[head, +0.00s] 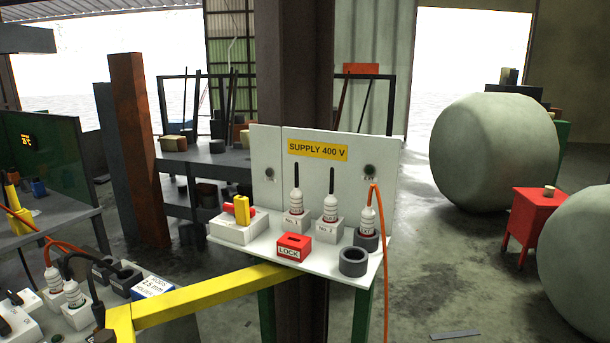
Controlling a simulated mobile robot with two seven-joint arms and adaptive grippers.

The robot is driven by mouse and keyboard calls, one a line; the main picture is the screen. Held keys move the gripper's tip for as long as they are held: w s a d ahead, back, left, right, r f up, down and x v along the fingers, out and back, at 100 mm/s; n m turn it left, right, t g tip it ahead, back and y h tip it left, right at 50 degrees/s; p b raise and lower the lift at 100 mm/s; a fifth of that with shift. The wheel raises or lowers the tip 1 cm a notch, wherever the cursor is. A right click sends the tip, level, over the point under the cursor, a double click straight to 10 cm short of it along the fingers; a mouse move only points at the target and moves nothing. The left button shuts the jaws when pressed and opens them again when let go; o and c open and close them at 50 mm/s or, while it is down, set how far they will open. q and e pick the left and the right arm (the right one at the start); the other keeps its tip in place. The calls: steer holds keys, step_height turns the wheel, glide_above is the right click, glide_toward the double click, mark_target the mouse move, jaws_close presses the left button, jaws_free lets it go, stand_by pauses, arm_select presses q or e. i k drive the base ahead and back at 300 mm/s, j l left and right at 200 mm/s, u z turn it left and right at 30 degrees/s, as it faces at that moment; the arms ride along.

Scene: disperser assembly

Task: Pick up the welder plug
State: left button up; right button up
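A supply stand (225,231) with a yellow "SUPPLY 400 V" sign carries several white ribbed plugs. One plug with an orange cable (368,221) stands upright in a dark ring holder at the shelf's right end; its cable arches over and hangs down past the front edge. Two plugs with short black leads, one on the left (296,204) and one in the middle (330,208), stand upright in white labelled sockets. Neither of my grippers is in view.
An empty dark ring (354,262) and a red LOCK box (293,247) sit at the shelf front. A red-yellow switch (241,209) is at its left. A yellow beam (210,295) crosses in front. More plugs (73,293) stand at lower left.

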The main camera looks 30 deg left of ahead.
mark_target(296, 196)
steer(key=u, duration=1.25)
